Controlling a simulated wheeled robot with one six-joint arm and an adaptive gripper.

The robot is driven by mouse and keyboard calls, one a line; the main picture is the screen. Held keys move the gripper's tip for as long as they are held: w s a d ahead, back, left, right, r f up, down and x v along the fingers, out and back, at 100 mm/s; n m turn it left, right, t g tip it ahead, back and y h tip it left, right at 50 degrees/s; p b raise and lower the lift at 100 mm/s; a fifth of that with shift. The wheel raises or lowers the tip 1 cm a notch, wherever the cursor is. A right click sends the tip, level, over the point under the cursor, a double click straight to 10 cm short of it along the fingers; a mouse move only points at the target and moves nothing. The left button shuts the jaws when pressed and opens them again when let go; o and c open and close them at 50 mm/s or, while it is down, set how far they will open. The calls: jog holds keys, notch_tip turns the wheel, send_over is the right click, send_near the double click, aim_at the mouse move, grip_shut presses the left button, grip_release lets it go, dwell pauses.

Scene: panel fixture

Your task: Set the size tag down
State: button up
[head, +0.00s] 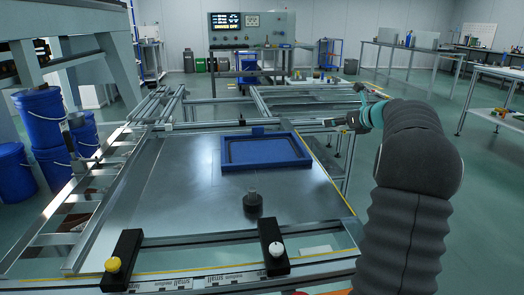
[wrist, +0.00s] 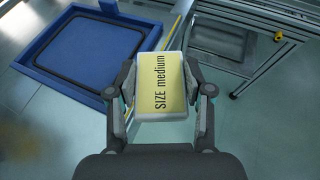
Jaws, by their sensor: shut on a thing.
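The size tag (wrist: 155,100) is a yellow plate with a pale rim, marked "SIZE medium". My gripper (wrist: 160,78) is shut on it, with one finger at each side edge. In the wrist view the tag is held beside the blue tray, over the floor past the yellow-edged rail. In the head view my gripper (head: 346,121) is beyond the right edge of the metal table (head: 175,190); the tag is too small there to make out clearly.
A blue tray (head: 228,166) holding a black rectangular frame lies on the table. A dark cylinder with a metal stem (head: 252,203) stands nearer. Black blocks with a yellow knob (head: 114,265) and a white knob (head: 276,249) sit at the front rail. The table's left-middle is clear.

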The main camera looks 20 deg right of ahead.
jog(key=w+a+n+g+y, duration=0.2)
jog(key=w+a+n+y, duration=0.15)
jog(key=a, duration=1.15)
send_over(263, 150)
jog(key=shift+n+y, duration=0.35)
jog(key=shift+y, duration=0.1)
jog(key=f, duration=0.4)
jog(key=s+f, duration=0.1)
jog(key=f, duration=0.1)
jog(key=shift+d, duration=0.15)
jog(key=shift+w+a+f, duration=0.2)
jog(key=shift+w+f, duration=0.1)
jog(key=shift+w, duration=0.1)
jog(key=shift+f, duration=2)
jog(key=shift+f+b, duration=0.2)
jog(key=shift+b, duration=0.15)
jog(key=o, duration=1.1)
jog(key=shift+o, duration=0.2)
jog(key=shift+r, duration=0.1)
